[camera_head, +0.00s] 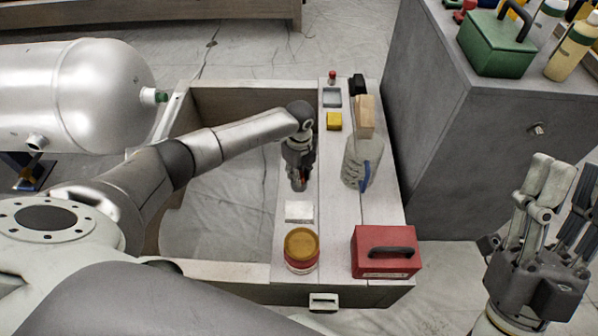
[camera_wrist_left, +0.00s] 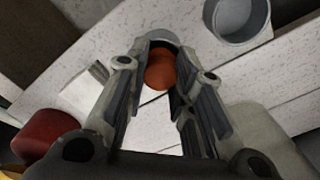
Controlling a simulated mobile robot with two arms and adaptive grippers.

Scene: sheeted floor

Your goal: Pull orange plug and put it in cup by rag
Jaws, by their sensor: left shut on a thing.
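My left gripper (camera_head: 299,178) points down over the left strip of the bench. In the left wrist view it is shut on the orange plug (camera_wrist_left: 160,72), whose rounded end shows between the fingers. A grey rounded rim (camera_wrist_left: 160,42) shows just behind the plug; I cannot tell whether the plug is inside it or above it. Another grey cup (camera_wrist_left: 238,18) stands at the top right of the wrist view, hidden by my arm in the head view. My right gripper (camera_head: 552,210) is raised at the right, open and empty.
A red tin with a yellow lid (camera_head: 301,249) and a red toolbox (camera_head: 386,252) stand at the near end. A grey cabinet (camera_head: 450,150) rises at the right.

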